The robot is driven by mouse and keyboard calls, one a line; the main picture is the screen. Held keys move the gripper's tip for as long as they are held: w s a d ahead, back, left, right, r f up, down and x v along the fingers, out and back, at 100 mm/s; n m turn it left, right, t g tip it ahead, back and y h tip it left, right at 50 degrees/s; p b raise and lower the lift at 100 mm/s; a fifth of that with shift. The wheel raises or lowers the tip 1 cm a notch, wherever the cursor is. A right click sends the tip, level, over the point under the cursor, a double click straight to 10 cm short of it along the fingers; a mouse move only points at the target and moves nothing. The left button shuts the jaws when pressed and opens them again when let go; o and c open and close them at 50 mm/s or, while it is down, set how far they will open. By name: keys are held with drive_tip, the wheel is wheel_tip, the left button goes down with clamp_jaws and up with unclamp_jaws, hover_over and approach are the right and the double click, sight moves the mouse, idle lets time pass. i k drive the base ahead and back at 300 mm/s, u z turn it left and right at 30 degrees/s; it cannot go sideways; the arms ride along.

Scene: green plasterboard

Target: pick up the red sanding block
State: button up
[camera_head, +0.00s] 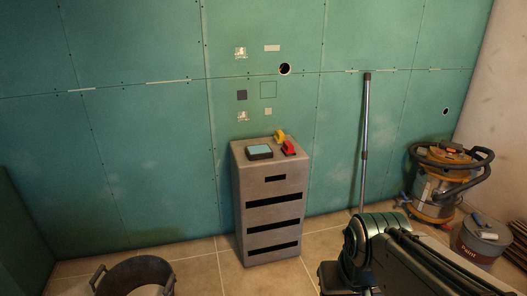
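The red sanding block (289,148) lies on top of a grey cabinet (271,207), near its right edge. A dark block with a light blue top (259,152) lies to its left, and a small yellow item (280,136) lies just behind it. The red block stands clear of my arm, which fills the lower right of the head view. No gripper fingers can be made out, so their state is hidden.
A black bucket (137,276) stands on the tiled floor at lower left. A pole (365,140) leans against the green wall. An orange vacuum (436,190) and a paint bucket (478,242) stand at right.

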sight(288, 149)
drive_tip(key=u, duration=0.25)
drive_tip(key=i, duration=1.75)
drive_tip(key=z, duration=0.5)
drive_tip(key=i, duration=0.95)
drive_tip(key=z, duration=0.35)
